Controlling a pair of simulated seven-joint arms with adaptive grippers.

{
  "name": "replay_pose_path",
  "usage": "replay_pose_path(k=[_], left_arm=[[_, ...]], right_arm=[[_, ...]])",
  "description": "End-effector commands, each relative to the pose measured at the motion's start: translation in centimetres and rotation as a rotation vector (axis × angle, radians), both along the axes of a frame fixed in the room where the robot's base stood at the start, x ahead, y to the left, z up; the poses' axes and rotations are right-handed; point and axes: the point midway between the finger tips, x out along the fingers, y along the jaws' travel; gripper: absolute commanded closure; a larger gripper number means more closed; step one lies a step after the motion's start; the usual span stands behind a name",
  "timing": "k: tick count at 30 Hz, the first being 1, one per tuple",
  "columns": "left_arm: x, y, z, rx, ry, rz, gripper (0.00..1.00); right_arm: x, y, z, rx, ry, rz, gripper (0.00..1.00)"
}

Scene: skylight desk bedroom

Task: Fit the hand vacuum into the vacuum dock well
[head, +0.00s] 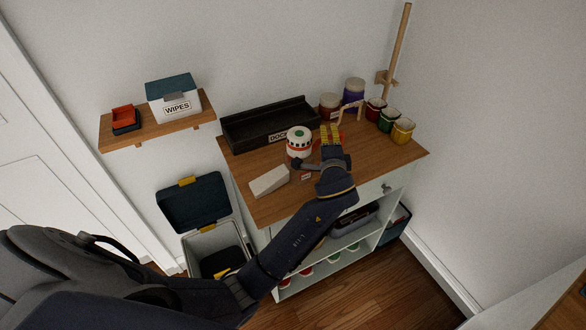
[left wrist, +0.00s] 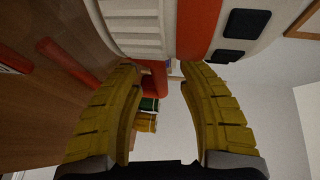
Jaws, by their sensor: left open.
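The vacuum's white body with a red band (left wrist: 200,28) fills the top of the left wrist view. The black dock well (head: 268,125) lies behind it, its label partly hidden. My left gripper (head: 331,133) is open just right of the vacuum; its yellow fingers (left wrist: 160,90) spread close to the body, with a red part between them. My right gripper is not in view.
Several jars and small pots, such as the yellow pot (head: 403,131), crowd the cabinet's right side near a wooden post (head: 395,50). A wall shelf (head: 150,136) holds a wipes box (head: 174,100). An open bin (head: 213,248) stands left of the cabinet.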

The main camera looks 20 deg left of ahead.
Motion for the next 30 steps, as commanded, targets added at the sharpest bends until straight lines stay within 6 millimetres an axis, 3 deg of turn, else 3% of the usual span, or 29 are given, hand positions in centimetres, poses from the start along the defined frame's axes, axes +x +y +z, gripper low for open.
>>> replay_pose_path(k=[5,14,24,30], left_arm=[[1.07,0.49,-0.19,-0.001,0.000,0.000,0.60],[1.16,0.52,-0.24,-0.001,0.001,0.000,0.59],[1.14,0.50,-0.24,-0.001,0.001,0.000,0.99],[1.14,0.50,-0.26,-0.001,0.001,0.000,1.00]], right_arm=[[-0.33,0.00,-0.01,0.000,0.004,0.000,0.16],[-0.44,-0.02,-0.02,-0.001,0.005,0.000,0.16],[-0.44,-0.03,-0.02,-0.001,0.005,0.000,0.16],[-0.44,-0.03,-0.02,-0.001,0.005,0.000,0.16]])
